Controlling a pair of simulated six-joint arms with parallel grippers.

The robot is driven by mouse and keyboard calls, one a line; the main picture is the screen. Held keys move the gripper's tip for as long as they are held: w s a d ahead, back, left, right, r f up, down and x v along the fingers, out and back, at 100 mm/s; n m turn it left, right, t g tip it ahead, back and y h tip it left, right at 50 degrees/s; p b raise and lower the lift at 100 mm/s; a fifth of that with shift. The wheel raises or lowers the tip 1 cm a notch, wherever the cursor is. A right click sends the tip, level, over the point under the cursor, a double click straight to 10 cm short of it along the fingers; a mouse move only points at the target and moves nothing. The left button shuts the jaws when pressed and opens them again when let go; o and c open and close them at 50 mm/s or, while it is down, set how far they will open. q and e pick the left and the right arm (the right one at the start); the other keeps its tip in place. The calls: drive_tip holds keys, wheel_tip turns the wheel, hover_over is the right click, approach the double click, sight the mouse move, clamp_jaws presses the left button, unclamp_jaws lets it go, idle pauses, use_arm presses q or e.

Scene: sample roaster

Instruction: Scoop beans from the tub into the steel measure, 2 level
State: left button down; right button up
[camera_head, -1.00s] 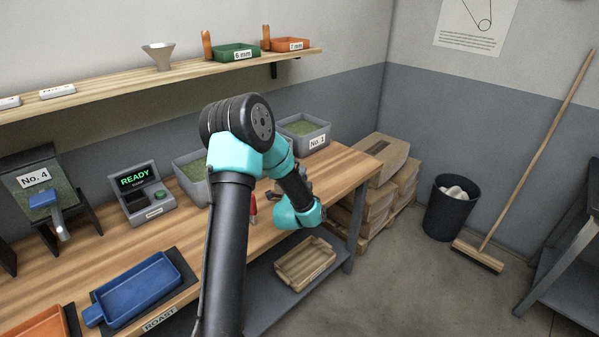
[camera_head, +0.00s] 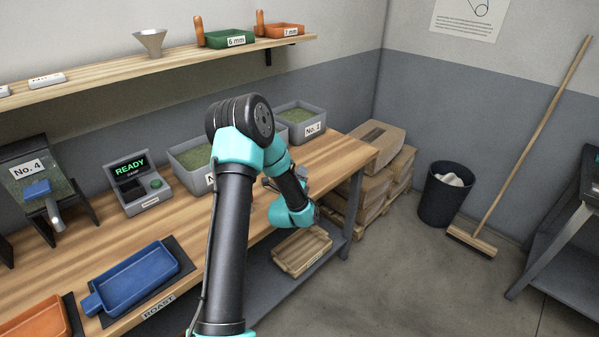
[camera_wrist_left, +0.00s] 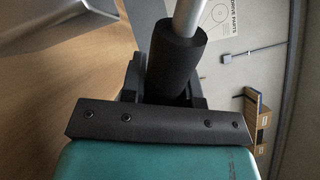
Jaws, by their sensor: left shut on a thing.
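My left gripper (camera_wrist_left: 165,85) is shut on a thick black handle (camera_wrist_left: 178,55) with a pale metal rod running up from it, in the left wrist view. The handle looks like a scoop's, but its bowl is out of that view. In the head view my left gripper (camera_head: 271,183) is low over the bench's right part, mostly hidden by my arm. Two grey tubs with green beans stand at the back: No. 1 (camera_head: 296,134) and one (camera_head: 184,174) partly behind my arm. A grey metal piece (camera_wrist_left: 55,25) shows at upper left in the wrist view; I cannot tell whether it is the steel measure.
A READY display unit (camera_head: 143,184) and the No. 4 bean holder (camera_head: 30,171) stand left of the tubs. A blue tray (camera_head: 138,280) and an orange tray (camera_head: 38,322) lie in front. A shelf (camera_head: 100,75) runs above. The wooden bench (camera_head: 340,152) is bare at right.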

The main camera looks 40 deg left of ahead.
use_arm(q)
drive_tip(key=shift+f+m, duration=0.3)
drive_tip(key=shift+m, duration=0.2)
idle(1.1)
wheel_tip(320, 180, up, 3)
idle(0.5)
idle(0.3)
drive_tip(key=shift+r, duration=0.1)
